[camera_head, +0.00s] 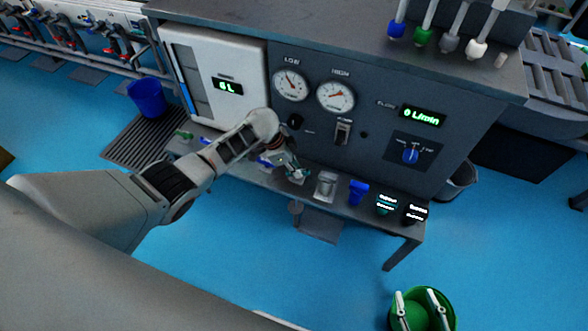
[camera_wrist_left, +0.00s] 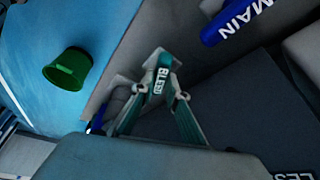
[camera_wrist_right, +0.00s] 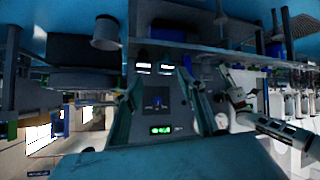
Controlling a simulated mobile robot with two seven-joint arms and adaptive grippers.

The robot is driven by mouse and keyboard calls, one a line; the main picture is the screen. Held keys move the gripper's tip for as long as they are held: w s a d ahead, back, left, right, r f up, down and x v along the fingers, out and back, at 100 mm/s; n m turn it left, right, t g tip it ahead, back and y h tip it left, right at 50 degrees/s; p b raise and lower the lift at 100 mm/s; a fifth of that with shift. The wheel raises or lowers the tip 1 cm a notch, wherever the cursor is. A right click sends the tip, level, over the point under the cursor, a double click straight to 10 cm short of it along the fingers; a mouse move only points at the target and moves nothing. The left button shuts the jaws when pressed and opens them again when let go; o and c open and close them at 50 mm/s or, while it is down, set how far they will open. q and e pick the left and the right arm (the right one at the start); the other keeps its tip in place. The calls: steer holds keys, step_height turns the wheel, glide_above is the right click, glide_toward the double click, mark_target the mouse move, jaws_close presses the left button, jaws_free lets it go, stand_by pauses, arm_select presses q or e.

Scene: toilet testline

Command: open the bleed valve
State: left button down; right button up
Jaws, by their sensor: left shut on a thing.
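The bleed valve handle (camera_wrist_left: 161,78) is teal with a white "BLEED" label in the left wrist view. It sits between the fingertips of my left gripper (camera_wrist_left: 155,70), which is shut on it. In the head view my left gripper (camera_head: 296,172) is at the shelf below the gauges and hides most of the valve. My right gripper (camera_head: 416,294) shows at the bottom right of the head view, with its fingers apart and empty. In the right wrist view the right gripper (camera_wrist_right: 158,88) faces the panel from a distance.
A blue "MAIN" handle (camera_wrist_left: 236,22) is beside the bleed valve. The panel has two gauges (camera_head: 335,97), a "0 L/min" display (camera_head: 422,116) and a blue knob (camera_head: 410,156). A grey fitting (camera_head: 325,184) and a blue one (camera_head: 358,192) stand on the shelf. A green bucket (camera_wrist_left: 68,70) is on the floor.

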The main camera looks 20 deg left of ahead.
arm_select(q)
steer(key=shift+d+r+n+t+p, duration=0.1)
steer(key=shift+r+n+t+p, duration=0.2)
steer(key=shift+n+p, duration=0.5)
steer(key=shift+n+t+y+p, duration=0.3)
steer(key=shift+n+y+p, duration=0.1)
steer(key=shift+n, duration=0.7)
steer(key=n+y+p, duration=0.1)
steer(key=n, duration=0.1)
steer(key=shift+s+d+f+n+t, duration=0.1)
steer(key=shift+n+t, duration=0.3)
steer(key=n+y+p, duration=0.1)
steer(key=n, duration=0.2)
steer(key=shift+s+d+f+p, duration=0.1)
steer(key=shift+f+p, duration=0.05)
steer(key=shift+p, duration=0.25)
steer(key=shift+s+f+n+y, duration=0.15)
steer(key=shift+n+y, duration=0.45)
steer(key=shift+n, duration=0.9)
arm_select(e)
steer(key=shift+s+d+r, duration=0.35)
steer(key=shift+s+r, duration=0.15)
steer(key=shift+r, duration=0.25)
arm_select(q)
steer(key=c, duration=2)
jaws_free()
arm_select(e)
steer(key=shift+s, duration=0.1)
